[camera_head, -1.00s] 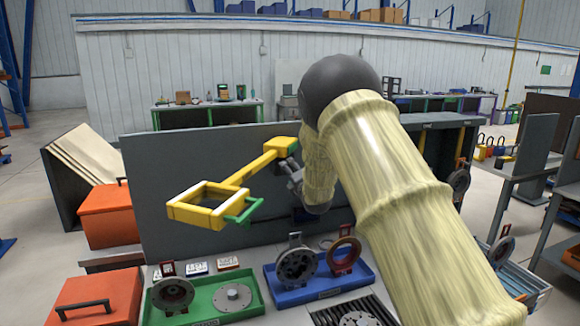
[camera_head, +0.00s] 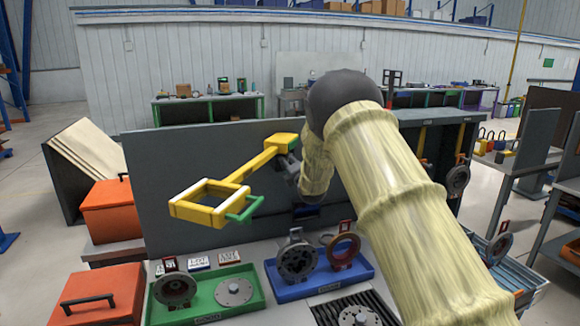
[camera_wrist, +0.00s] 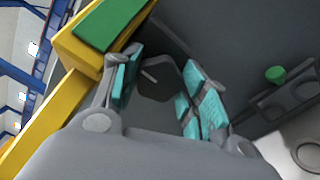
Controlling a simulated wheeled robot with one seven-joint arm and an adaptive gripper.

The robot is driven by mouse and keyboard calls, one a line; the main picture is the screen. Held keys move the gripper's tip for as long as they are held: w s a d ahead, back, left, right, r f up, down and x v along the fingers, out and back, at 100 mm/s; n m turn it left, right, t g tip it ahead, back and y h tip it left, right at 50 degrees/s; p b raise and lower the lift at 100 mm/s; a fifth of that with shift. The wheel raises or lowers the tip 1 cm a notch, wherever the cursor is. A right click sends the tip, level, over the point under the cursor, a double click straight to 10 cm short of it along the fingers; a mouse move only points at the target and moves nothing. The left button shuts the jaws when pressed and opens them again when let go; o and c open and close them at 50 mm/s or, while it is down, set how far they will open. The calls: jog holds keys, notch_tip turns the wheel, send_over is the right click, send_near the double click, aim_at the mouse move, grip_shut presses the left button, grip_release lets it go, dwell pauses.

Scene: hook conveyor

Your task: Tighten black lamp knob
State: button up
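The dark, faceted knob (camera_wrist: 158,82) shows between my fingers in the wrist view, against a dark grey surface. My gripper (camera_wrist: 162,92) has teal pads, and its fingers stand apart on either side of the knob. I see no clear contact between pads and knob. In the head view my gripper (camera_head: 291,162) is mostly hidden behind my arm, close to the grey panel (camera_head: 160,160). A yellow lamp-like frame (camera_head: 240,175) with green parts stands out just left of it. Its yellow and green end (camera_wrist: 95,35) is close beside the left finger in the wrist view.
Below the panel are a green tray (camera_head: 205,316) and a blue tray (camera_head: 320,288) holding round metal parts. Orange boxes (camera_head: 109,212) stand at the left. A small green round part (camera_wrist: 275,74) lies right of my fingers in the wrist view.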

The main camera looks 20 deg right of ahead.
jog(key=shift+f+b, duration=0.15)
jog(key=shift+b, duration=0.15)
